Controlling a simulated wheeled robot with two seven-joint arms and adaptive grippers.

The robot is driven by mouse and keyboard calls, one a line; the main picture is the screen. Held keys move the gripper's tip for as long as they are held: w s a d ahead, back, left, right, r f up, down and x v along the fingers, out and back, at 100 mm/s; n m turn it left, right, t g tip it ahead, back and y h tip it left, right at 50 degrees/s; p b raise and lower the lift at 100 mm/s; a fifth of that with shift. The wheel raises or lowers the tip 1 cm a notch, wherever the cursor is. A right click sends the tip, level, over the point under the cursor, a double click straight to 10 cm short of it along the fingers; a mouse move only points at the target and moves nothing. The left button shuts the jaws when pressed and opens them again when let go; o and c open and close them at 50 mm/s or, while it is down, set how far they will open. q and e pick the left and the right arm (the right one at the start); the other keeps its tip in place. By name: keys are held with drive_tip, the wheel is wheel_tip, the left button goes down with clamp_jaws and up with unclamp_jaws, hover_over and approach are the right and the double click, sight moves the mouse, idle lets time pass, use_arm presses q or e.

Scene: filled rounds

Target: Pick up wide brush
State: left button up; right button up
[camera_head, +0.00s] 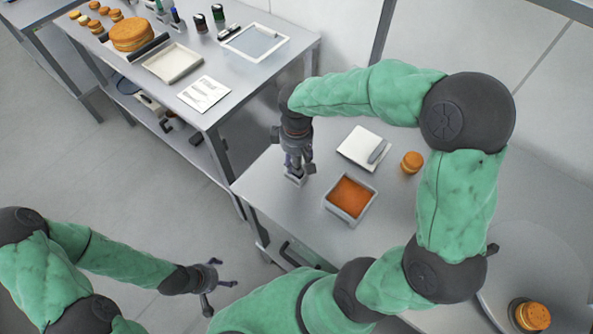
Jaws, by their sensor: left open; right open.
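My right gripper (299,170) points down over the left part of the near metal table, its fingers open. A small pale object (294,181) shows just under its fingertips; it may be the wide brush, but the gripper hides most of it, and I cannot tell whether they touch. My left gripper (212,288) is open and empty, out over the floor left of the table. A grey square container (329,207) with an orange-brown filling stands to the right of the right gripper. A white board (352,148) with a grey flat tool (378,151) lies behind it.
A small orange-brown filled round (411,162) stands right of the board, and another round (533,316) sits at the lower right on a round plate (491,301). A second table (217,111) at the upper left carries trays, a paper sheet, jars and several rounds.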

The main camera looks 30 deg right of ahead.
drive_tip(key=shift+f, duration=0.6)
clamp_jaws()
drive_tip(key=shift+r, duration=0.1)
drive_tip(key=shift+r, duration=0.1)
drive_tip(key=shift+r, duration=0.65)
drive_tip(key=s+a+r+p, duration=0.4)
drive_tip(key=s+a+r, duration=0.2)
drive_tip(key=s+r, duration=0.5)
drive_tip(key=shift+s+a+r, duration=0.25)
drive_tip(key=shift+s+a, duration=0.1)
drive_tip(key=shift+s, duration=0.35)
